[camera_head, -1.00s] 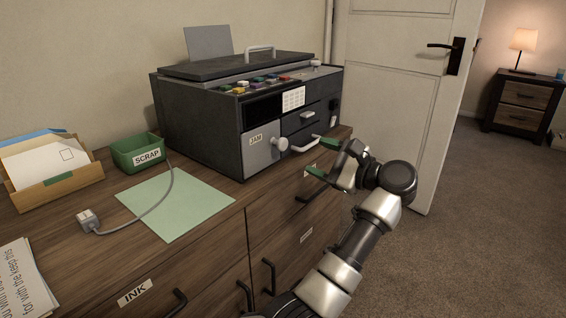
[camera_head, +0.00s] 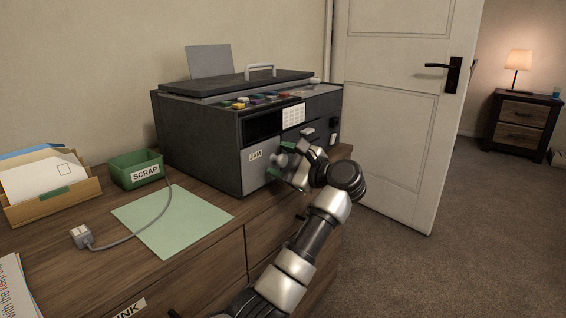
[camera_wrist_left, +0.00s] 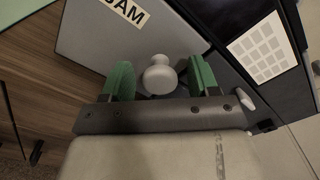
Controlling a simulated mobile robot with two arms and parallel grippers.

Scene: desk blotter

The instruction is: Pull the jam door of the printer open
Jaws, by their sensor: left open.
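The dark grey printer (camera_head: 205,130) stands on the wooden cabinet. Its grey jam door (camera_head: 258,172), labelled JAM, is on the front and looks shut; it also shows in the left wrist view (camera_wrist_left: 90,42). The door's pale round knob (camera_wrist_left: 160,76) lies between the green fingertips of my left gripper (camera_wrist_left: 160,80) in the left wrist view. The fingers are open, with a gap on both sides of the knob. In the head view my left gripper (camera_head: 283,160) is at the printer's front and partly hides the door and knob. My right gripper is not in view.
A green scrap bin (camera_head: 136,169), a green sheet (camera_head: 172,220), a cable with a plug (camera_head: 82,237) and a letter tray (camera_head: 50,190) lie left of the printer. A white room door (camera_head: 395,120) stands to the right.

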